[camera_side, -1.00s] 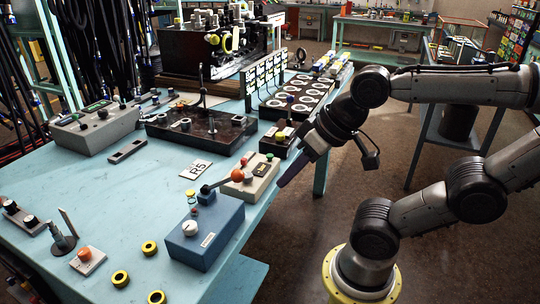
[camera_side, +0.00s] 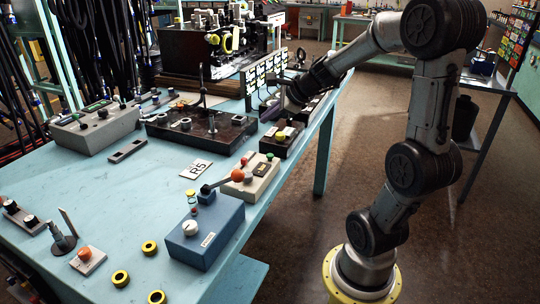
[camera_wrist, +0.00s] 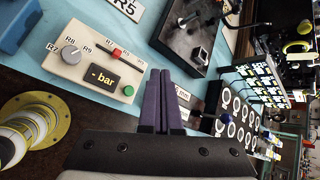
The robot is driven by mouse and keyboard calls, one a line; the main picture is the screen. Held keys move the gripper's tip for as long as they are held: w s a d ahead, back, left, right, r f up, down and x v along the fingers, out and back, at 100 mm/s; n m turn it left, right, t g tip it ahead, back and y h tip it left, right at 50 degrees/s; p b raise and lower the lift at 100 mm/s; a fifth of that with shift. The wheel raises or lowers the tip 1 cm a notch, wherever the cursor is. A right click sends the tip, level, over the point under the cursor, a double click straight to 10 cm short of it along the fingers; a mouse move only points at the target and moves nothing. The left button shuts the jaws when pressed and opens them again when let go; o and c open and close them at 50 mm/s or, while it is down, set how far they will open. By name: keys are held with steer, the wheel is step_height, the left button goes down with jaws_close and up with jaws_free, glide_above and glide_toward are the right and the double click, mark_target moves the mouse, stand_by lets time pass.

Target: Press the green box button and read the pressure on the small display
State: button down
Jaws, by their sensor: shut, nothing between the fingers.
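The beige box (camera_side: 250,180) stands near the table's right edge in the side view, and in the wrist view (camera_wrist: 88,62) it lies up and left of my fingers. It has a green button (camera_wrist: 129,90), a red button (camera_wrist: 117,53), a grey knob (camera_wrist: 70,54) with R7 to R9 labels around it, and a small display (camera_wrist: 103,78). The display shows a dash and "bar" in yellow, with no number. My gripper (camera_wrist: 161,73) has its purple fingers shut and empty. In the side view my gripper (camera_side: 270,110) is beyond the box, apart from it, above the small dark box with the yellow button.
The blue box with an orange-knobbed lever (camera_side: 207,233) stands in front of the beige box. The dark box with a yellow button (camera_side: 282,141) and a tray of rings (camera_wrist: 232,112) stand beyond it. The R5 card (camera_side: 196,169) lies left.

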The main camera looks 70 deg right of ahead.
mark_target(270, 156)
steer(key=shift+s+d+f+m, duration=0.3)
steer(key=shift+s+d, duration=0.25)
steer(key=shift+d, duration=0.25)
steer(key=shift+f, duration=0.1)
steer(key=shift+f, duration=4.3)
steer(key=shift+f, duration=0.1)
steer(key=shift+f, duration=0.3)
steer(key=shift+f, duration=0.55)
steer(key=shift+r, duration=0.95)
